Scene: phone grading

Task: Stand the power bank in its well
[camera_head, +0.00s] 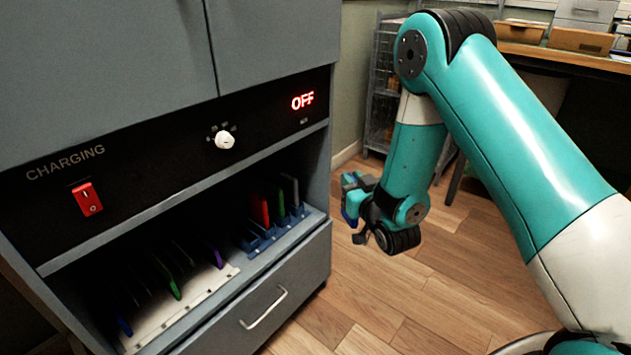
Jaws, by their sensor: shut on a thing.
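My gripper (357,208) hangs in front of the cabinet, right of its open shelf and clear of it. It is shut on a small blue thing (349,217), which looks like the power bank. My gripper and wrist hide most of it, so its shape and tilt are unclear. Blue slotted wells (262,238) stand at the right end of the shelf. A red slab (260,210) and a few pale or green slabs stand upright in them. I cannot tell which well is the power bank's.
A white rack (208,284) with several thin upright devices fills the shelf's left part. Above are a red switch (88,199), a white knob (225,140) and a lit OFF display (302,101). A drawer handle (265,308) juts out below. The wooden floor (350,290) is clear.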

